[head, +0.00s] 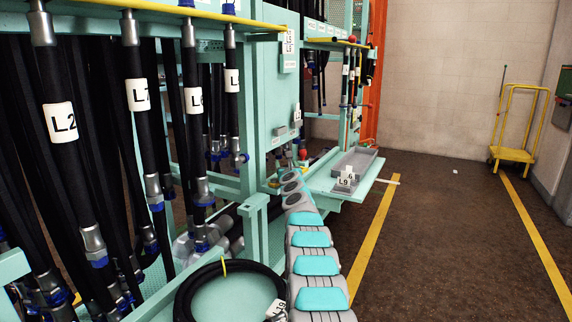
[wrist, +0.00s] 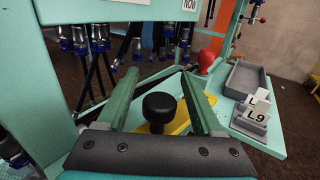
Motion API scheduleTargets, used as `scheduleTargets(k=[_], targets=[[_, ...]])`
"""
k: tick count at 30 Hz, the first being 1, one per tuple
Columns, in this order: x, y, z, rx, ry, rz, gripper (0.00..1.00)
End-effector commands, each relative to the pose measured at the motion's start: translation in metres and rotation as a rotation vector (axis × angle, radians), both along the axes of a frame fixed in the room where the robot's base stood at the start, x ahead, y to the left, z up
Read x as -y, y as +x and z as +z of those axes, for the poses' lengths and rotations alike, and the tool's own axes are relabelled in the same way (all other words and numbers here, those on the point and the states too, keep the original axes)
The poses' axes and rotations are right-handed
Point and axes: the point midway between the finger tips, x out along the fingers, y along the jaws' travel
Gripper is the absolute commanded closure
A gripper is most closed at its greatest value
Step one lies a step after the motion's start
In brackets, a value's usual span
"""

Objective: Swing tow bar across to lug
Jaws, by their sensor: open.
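My gripper (wrist: 160,84) is open, its two green fingers spread on either side of a round black knob (wrist: 159,106). The knob stands above a yellow plate (wrist: 176,127) on the teal shelf. I see no contact between fingers and knob. I cannot tell for sure which part is the tow bar; the knob and yellow plate may belong to it. Dark thin bars (wrist: 150,78) run behind the fingertips. I cannot make out a lug. In the head view my arm reaches forward to the shelf, and its far end hides most of this spot.
A red rounded part (wrist: 206,59) stands right of the fingers. A grey tray (head: 355,161) and an L9 tag block (head: 345,183) sit on the teal shelf (head: 325,184). Labelled hoses (head: 140,95) hang at left.

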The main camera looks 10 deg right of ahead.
Motion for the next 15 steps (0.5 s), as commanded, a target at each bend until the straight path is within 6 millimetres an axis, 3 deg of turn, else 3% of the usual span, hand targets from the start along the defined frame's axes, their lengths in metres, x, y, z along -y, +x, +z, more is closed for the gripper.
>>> scheduleTargets(k=[2, 15], targets=[[0.0, 0.0, -0.0001, 0.0, 0.0, 0.0, 0.32], [0.0, -0.0001, 0.0001, 0.0, 0.0, 0.0, 0.82]])
